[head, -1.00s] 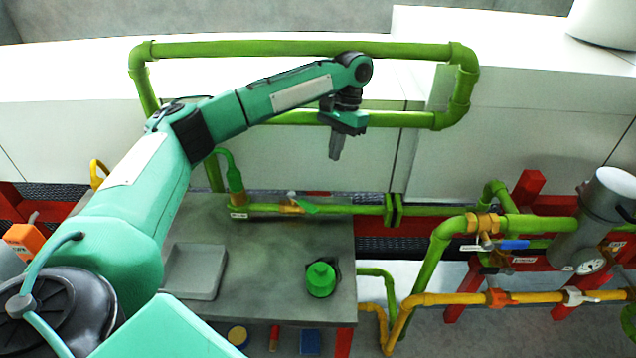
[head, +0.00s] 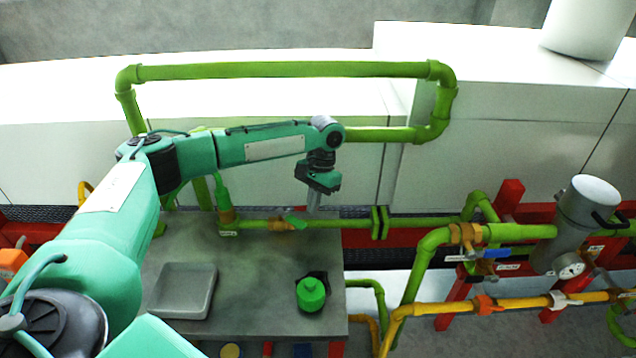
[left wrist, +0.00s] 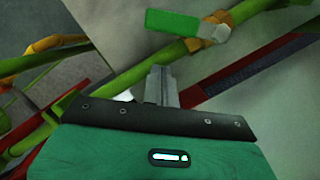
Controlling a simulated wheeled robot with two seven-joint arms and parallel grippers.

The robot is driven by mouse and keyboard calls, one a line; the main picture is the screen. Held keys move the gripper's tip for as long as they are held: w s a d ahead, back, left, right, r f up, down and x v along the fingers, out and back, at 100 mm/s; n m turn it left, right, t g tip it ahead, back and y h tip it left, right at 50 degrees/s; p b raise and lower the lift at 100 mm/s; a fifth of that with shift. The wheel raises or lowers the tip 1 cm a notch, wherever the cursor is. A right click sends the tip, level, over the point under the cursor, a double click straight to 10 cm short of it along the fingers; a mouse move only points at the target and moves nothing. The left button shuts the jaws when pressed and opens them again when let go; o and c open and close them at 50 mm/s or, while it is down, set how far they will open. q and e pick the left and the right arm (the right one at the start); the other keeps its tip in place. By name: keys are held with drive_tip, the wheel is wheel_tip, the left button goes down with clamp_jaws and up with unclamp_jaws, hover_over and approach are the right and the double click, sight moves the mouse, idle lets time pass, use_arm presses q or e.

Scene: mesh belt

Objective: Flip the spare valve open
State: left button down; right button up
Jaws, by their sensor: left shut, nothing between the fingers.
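A small valve with a brass body (head: 278,224) and a green lever (head: 296,221) sits on the green pipe along the back of the grey table. I cannot read which valve is labelled spare. In the left wrist view the green lever (left wrist: 172,23) has a pale end and lies at an angle to the pipe. My left gripper (head: 314,207) points down, shut and empty, just right of the lever in the head view. Its fingers (left wrist: 161,86) appear apart from the lever in the left wrist view. My right gripper is not in view.
A grey tray (head: 184,290) and a green capped object (head: 311,294) are on the table. Another valve with a blue lever (head: 495,254) is on the right pipework, by a grey cylinder (head: 577,225). A green pipe loop (head: 290,69) rises behind my arm.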

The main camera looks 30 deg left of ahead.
sight(290, 218)
use_arm(q)
drive_tip(key=s, duration=0.2)
drive_tip(key=shift+s+a+r+p, duration=0.25)
drive_tip(key=shift+s+p, duration=0.05)
drive_tip(key=shift+s, duration=0.1)
drive_tip(key=shift+s+f, duration=0.1)
drive_tip(key=shift+s, duration=0.05)
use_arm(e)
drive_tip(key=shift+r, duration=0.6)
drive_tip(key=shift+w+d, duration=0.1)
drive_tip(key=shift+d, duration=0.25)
